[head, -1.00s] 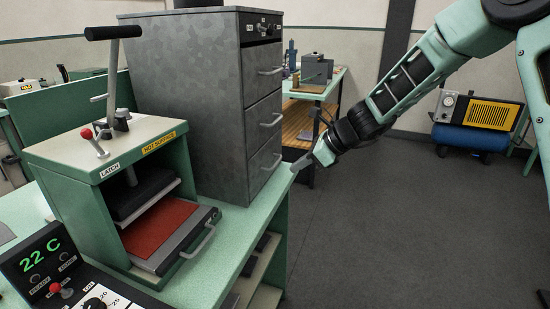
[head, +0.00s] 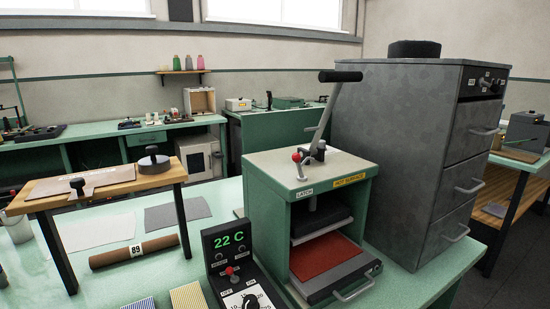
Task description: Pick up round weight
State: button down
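A round grey weight (head: 153,163) with a dark knob on top sits upright near the right end of a raised wooden stand (head: 115,188) at the left in the head view. A flat tan sheet (head: 82,182) lies on the same stand, with a small dark knob (head: 77,186) on it, left of the weight. The weight is in plain sight and nothing touches it from above. My gripper is out of view, so its state does not show.
A green heat press (head: 322,177) with a raised lever and red pad stands right of the stand, beside a control box (head: 238,267). A tall grey drawer cabinet (head: 400,150) is farther right. A brown roll (head: 135,250) and grey sheets (head: 178,213) lie near and under the stand.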

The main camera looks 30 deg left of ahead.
aim_at(154, 164)
jog(key=u, duration=1.75)
jog(key=l, duration=0.7)
jog(key=u, duration=0.05)
